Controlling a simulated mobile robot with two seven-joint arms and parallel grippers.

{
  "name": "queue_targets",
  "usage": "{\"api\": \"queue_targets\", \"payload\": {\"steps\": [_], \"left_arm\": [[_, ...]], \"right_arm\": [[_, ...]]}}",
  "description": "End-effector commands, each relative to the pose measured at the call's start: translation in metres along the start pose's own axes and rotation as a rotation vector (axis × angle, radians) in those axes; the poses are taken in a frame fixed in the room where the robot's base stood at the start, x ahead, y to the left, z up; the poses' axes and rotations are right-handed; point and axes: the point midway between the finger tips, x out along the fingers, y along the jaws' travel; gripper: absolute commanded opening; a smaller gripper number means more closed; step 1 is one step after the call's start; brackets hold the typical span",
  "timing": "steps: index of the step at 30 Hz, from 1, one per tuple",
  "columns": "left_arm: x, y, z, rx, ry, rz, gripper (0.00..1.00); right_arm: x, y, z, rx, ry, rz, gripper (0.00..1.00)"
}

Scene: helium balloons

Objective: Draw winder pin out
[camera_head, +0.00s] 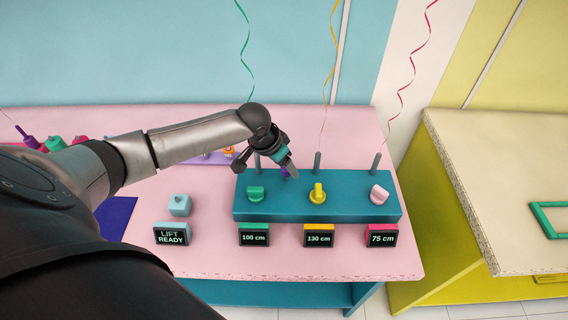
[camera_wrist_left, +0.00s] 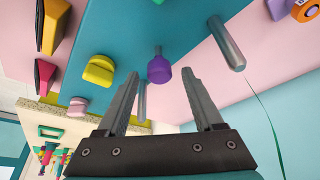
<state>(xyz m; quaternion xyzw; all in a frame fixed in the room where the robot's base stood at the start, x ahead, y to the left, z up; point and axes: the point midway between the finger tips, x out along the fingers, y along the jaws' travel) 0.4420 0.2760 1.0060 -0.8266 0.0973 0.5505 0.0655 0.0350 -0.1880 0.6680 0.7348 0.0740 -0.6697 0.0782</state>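The winder pin appears to be the purple-headed pin (camera_wrist_left: 159,69), whose thin shaft goes into the teal winder block (camera_wrist_left: 130,20). In the head view only a bit of purple (camera_head: 285,172) shows beneath my left gripper (camera_head: 290,166). The same block (camera_head: 345,211) lies on the pink table. In the left wrist view my left gripper (camera_wrist_left: 161,75) is open, its two fingertips on either side of the purple head, with gaps visible. Whether the head lies at fingertip depth is hard to tell. My right gripper is not in view.
Green (camera_head: 256,193), yellow (camera_head: 317,193) and pink (camera_head: 379,194) knobs sit on the block, with grey posts (camera_head: 375,162) behind carrying ribbons. Labelled displays (camera_head: 318,236) stand in front. Coloured objects (camera_head: 54,144) stand far left.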

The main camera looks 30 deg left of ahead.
Motion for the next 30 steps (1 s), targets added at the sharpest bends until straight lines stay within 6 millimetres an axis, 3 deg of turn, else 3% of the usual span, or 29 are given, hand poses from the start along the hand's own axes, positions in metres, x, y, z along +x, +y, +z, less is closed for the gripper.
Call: {"api": "queue_targets", "payload": {"steps": [8,13,30], "left_arm": [[-0.001,0.000,0.001,0.000,-0.002,0.001,0.69],[-0.016,0.000,0.001,0.000,-0.001,0.001,0.69],[-0.127,-0.001,0.001,0.003,-0.002,-0.003,0.69]], "right_arm": [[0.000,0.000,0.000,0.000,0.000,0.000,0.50],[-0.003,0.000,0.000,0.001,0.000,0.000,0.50],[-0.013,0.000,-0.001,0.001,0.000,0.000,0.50]]}}
